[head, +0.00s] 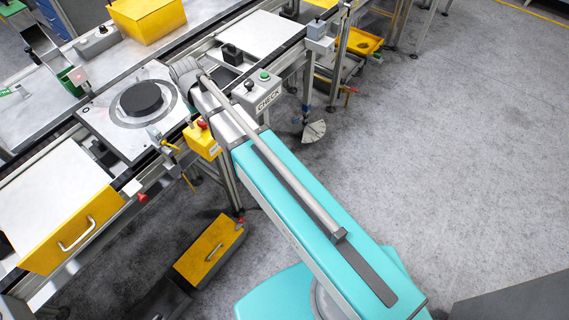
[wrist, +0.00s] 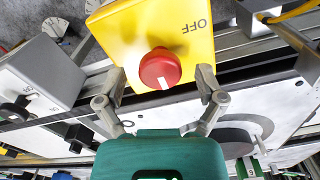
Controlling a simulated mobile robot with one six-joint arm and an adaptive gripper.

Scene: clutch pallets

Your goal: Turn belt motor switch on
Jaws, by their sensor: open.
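The belt motor switch is a yellow box (wrist: 125,35) with a round red knob (wrist: 160,68) in the wrist view. The word OFF is printed on it and appears upside down. A white mark on the knob points toward the lower edge of the picture. My gripper (wrist: 161,76) is open, with one finger on each side of the knob. I cannot tell whether the fingers touch it. In the head view the yellow box (head: 203,143) hangs at the conveyor's front edge, beside my arm. My gripper's fingers are hidden there.
A grey box labelled CHECK (head: 259,96) sits right of the switch. A pallet with a black disc (head: 142,98) lies on the conveyor behind. The grey floor (head: 440,150) at the right is clear.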

